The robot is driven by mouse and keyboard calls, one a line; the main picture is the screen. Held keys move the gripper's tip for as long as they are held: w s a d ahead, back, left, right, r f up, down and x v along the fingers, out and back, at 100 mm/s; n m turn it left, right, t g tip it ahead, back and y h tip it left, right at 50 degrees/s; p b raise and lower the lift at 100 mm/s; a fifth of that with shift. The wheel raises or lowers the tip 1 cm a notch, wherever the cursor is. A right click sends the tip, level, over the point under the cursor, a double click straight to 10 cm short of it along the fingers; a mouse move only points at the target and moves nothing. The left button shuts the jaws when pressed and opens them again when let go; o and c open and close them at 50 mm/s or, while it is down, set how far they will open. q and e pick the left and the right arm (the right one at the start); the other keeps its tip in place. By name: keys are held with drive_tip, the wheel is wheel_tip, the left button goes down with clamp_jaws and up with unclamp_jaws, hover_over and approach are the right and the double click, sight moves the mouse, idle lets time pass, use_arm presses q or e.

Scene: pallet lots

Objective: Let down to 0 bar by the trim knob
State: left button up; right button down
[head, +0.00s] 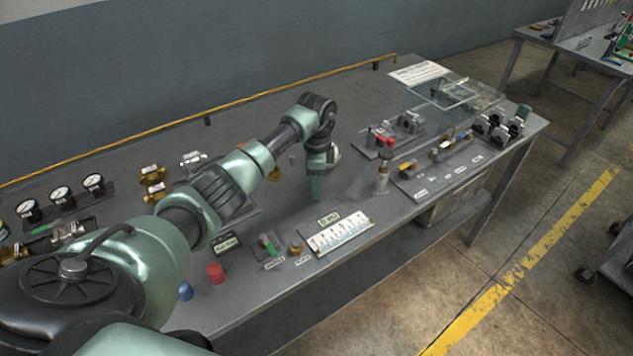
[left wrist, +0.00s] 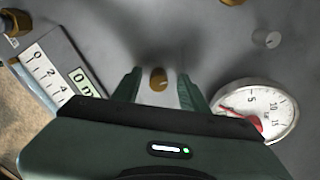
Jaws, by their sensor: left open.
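My left gripper (head: 316,190) points down over the bench, and its fingers (left wrist: 160,90) are open. In the left wrist view a small brass knob (left wrist: 158,79) with a pale mark, which looks like the trim knob, sits between the fingers on a light base. I see no contact. A round white gauge (left wrist: 282,106) with a red needle lies to the right of the fingers. Numbers 5, 10 and 15 show, but my gripper body covers part of the dial, so I cannot tell the reading. In the head view the knob is hidden behind my gripper. My right gripper is out of view.
Red (head: 215,272) and blue (head: 185,290) caps stand at the front left. A clear box (head: 440,98) stands at the back right.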

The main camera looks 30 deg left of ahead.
use_arm(q)
drive_tip(key=shift+d+f, duration=0.1)
drive_tip(key=c, duration=0.8)
clamp_jaws()
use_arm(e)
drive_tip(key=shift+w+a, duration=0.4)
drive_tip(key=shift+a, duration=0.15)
